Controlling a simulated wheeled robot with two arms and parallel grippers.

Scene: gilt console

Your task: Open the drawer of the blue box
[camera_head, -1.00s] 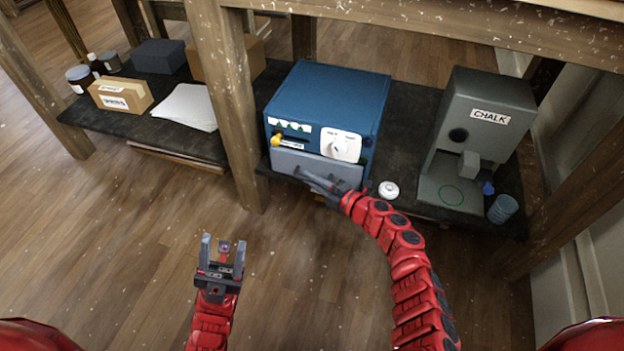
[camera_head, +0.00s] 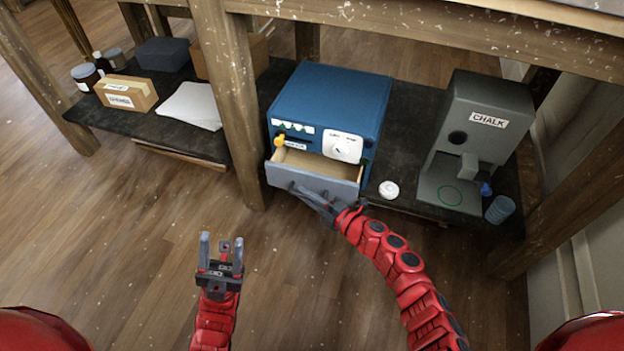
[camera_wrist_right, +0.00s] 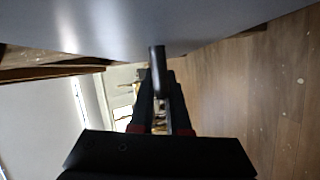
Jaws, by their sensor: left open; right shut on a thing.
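The blue box (camera_head: 330,97) stands on the dark lower shelf. Its grey-fronted drawer (camera_head: 335,187) is pulled partly out, and the pale inside shows with no object visible in it. My right gripper (camera_head: 302,192) is at the drawer front and shut on the drawer's handle, which the fingers mostly hide. In the right wrist view the grey drawer front (camera_wrist_right: 150,22) fills the top, and a dark handle post (camera_wrist_right: 157,58) meets the right gripper's fingers (camera_wrist_right: 160,88). My left gripper (camera_head: 221,250) is open and empty above the floor, left of the box.
A small white round thing (camera_head: 389,190), a grey chalk machine (camera_head: 475,140) and a blue-grey cup (camera_head: 501,209) stand to the right. A wooden post (camera_head: 229,100) rises left of the box.

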